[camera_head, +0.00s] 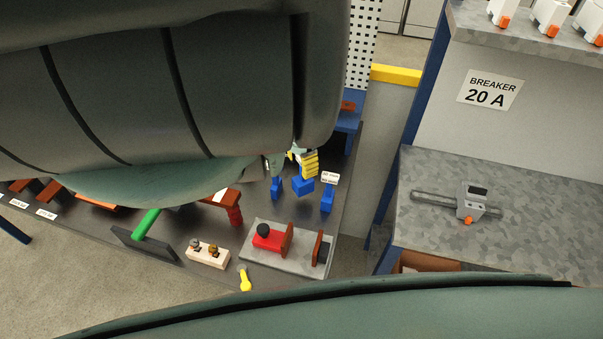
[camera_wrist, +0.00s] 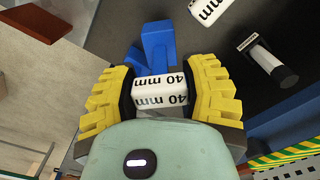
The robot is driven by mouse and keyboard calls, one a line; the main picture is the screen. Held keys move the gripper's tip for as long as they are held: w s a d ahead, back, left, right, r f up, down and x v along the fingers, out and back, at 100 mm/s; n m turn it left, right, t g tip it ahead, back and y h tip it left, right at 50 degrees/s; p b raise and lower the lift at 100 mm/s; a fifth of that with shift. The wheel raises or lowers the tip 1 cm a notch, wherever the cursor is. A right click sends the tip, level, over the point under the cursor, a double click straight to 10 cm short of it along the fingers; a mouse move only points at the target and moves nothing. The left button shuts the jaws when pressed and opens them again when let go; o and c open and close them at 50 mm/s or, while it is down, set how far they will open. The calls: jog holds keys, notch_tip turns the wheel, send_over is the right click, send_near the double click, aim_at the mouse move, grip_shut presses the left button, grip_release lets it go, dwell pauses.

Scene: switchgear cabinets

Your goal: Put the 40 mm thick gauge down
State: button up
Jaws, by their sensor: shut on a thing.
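My gripper (camera_wrist: 160,92) has yellow ribbed fingers and is shut on the gauge (camera_wrist: 160,90), a white block printed "40 mm", in the wrist view. A blue stand (camera_wrist: 152,48) is just beyond the gauge; I cannot tell whether they touch. A white "40 mm" label (camera_wrist: 210,8) is at the top edge. In the head view my gripper (camera_head: 305,162) is mostly hidden behind my arm, above a blue block (camera_head: 302,186) on the dark bench. The gauge cannot be made out clearly there.
Other blue supports (camera_head: 327,199) stand close by on the bench. A grey plate (camera_head: 254,258) with a red clamp (camera_head: 268,238), a wooden block (camera_head: 208,256) and a yellow tool (camera_head: 244,280) lie nearer. A grey shelf (camera_head: 540,230) with a caliper (camera_head: 470,202) is at right.

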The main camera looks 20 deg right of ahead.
aim_at(302, 180)
jog(key=shift+f, duration=0.9)
jog(key=shift+f+p, duration=0.3)
jog(key=shift+f, duration=0.35)
jog(key=shift+a+f, duration=0.1)
jog(key=shift+f, duration=0.3)
jog(key=shift+f, duration=0.1)
jog(key=shift+f, duration=0.15)
jog(key=o, duration=1.3)
jog(key=shift+r, duration=0.2)
